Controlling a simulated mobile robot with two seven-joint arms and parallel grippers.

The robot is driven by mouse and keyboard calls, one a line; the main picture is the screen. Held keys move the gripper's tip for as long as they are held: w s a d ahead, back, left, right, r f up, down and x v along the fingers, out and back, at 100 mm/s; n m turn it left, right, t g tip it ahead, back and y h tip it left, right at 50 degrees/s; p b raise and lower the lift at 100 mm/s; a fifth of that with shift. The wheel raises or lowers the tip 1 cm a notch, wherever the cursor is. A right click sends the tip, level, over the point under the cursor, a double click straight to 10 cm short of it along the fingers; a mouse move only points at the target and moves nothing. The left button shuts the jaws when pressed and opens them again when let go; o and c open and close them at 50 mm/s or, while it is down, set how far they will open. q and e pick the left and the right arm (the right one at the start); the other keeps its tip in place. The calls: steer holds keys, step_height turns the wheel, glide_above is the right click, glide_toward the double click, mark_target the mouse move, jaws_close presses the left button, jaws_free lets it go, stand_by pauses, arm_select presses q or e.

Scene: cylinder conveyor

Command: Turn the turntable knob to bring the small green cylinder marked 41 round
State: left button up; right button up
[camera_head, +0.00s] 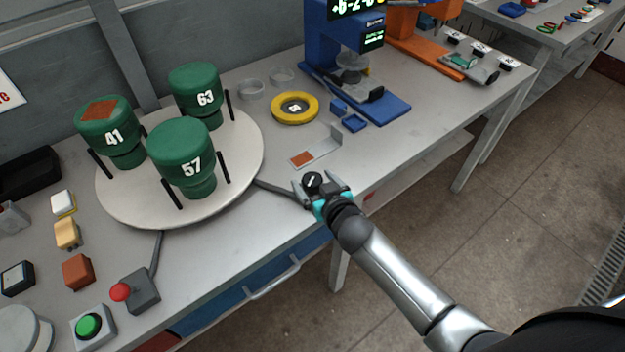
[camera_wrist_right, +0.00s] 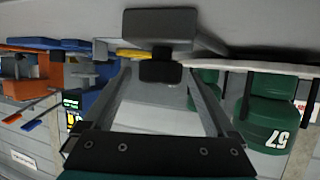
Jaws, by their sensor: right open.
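The green cylinder marked 41 (camera_head: 110,132) stands at the left on the round turntable (camera_head: 140,212), with a red-brown square on its top. Green cylinders marked 63 (camera_head: 196,92) and 57 (camera_head: 182,157) stand there too; 57 also shows in the right wrist view (camera_wrist_right: 268,118). The black knob (camera_head: 312,180) with a white mark sits near the table's front edge. In the wrist view the knob (camera_wrist_right: 160,72) shows upside down against its grey base. My right gripper (camera_head: 320,188) is open with its fingers on either side of the knob; contact is unclear.
A yellow ring (camera_head: 295,108) and a small bracket (camera_head: 320,150) lie behind the knob. A blue machine (camera_head: 335,50) stands at the back. Thin black posts rise beside the cylinders.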

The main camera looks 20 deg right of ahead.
steer(key=shift+w+f, duration=0.25)
steer(key=shift+w, duration=0.4)
steer(key=c, duration=1.3)
